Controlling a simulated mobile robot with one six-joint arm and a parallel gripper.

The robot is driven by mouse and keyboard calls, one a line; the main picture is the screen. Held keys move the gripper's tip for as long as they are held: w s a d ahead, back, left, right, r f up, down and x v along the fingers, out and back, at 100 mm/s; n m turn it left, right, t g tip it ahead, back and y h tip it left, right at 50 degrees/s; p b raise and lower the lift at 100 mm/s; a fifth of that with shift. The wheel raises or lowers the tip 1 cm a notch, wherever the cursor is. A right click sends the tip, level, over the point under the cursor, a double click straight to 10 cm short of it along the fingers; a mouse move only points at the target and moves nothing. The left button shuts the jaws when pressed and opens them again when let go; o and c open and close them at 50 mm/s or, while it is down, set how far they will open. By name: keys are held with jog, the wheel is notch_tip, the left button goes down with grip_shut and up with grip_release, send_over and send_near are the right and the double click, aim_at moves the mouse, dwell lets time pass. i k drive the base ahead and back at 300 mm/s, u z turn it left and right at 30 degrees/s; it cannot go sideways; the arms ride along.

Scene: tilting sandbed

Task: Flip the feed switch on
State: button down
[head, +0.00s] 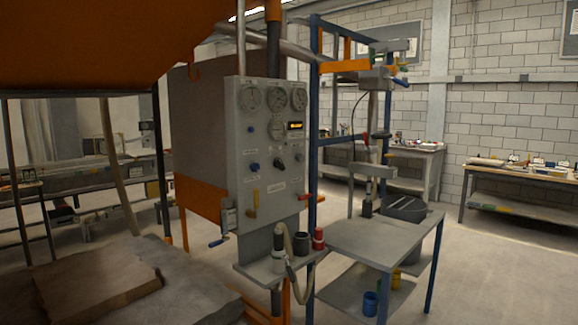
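A grey control panel (268,150) stands upright left of centre in the head view. It carries several round gauges near its top and a small lit orange display (295,126). Below them are a black knob (279,163), a blue knob (254,166) and a small grey knob (299,157). A yellow lever (254,204) and a red handle (304,197) are lower down. The labels are too small to read, so I cannot tell which control is the feed switch or how it is set. My gripper is not in view.
A small shelf (258,272) with a hose and cups juts out below the panel. A grey side table (375,236) stands to its right. A large orange body (100,45) overhangs at upper left. Open floor (480,270) lies at right.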

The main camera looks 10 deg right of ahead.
aim_at(277, 164)
jog(key=u, duration=0.1)
jog(key=i, duration=0.95)
jog(key=z, duration=0.35)
jog(key=k, duration=0.15)
jog(key=u, duration=2.4)
